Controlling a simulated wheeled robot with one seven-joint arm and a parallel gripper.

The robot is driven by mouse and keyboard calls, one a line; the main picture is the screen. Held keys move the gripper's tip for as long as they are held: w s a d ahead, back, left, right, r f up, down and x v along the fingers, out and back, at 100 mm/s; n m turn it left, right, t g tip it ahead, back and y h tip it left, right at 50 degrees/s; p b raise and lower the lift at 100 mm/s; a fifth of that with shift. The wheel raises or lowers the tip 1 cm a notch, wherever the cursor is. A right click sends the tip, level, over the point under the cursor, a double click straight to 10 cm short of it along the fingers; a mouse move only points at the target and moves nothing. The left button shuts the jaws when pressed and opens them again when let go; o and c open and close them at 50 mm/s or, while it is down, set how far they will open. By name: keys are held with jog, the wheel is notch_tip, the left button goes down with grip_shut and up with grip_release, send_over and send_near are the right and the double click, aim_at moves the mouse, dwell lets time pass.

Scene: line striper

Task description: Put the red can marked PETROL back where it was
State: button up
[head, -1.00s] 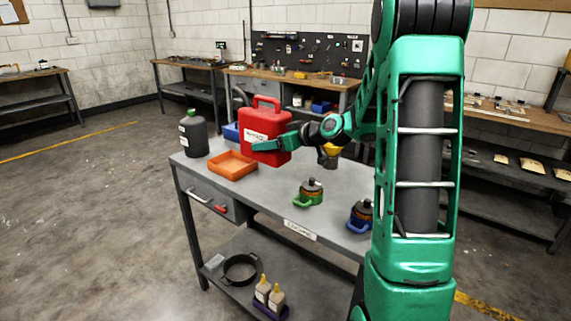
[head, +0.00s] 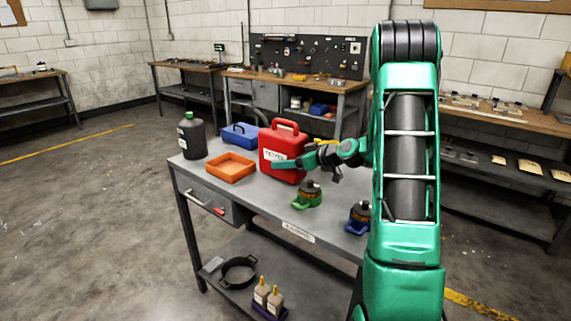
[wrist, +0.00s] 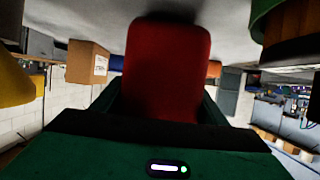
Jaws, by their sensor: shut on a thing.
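The red can (head: 280,148) has a white label that seems to read PETROL and a handle on top. In the wrist view the red can (wrist: 167,70) fills the space between my fingers and looks upside down.
An orange tray (head: 230,168) and a dark bottle with a green cap (head: 191,136) stand left of the can. A blue toolbox (head: 240,135) is behind.

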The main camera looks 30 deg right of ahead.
jog(key=shift+f, duration=0.2)
jog(key=shift+f, duration=0.1)
jog(key=o, duration=2.1)
jog(key=shift+v, duration=6)
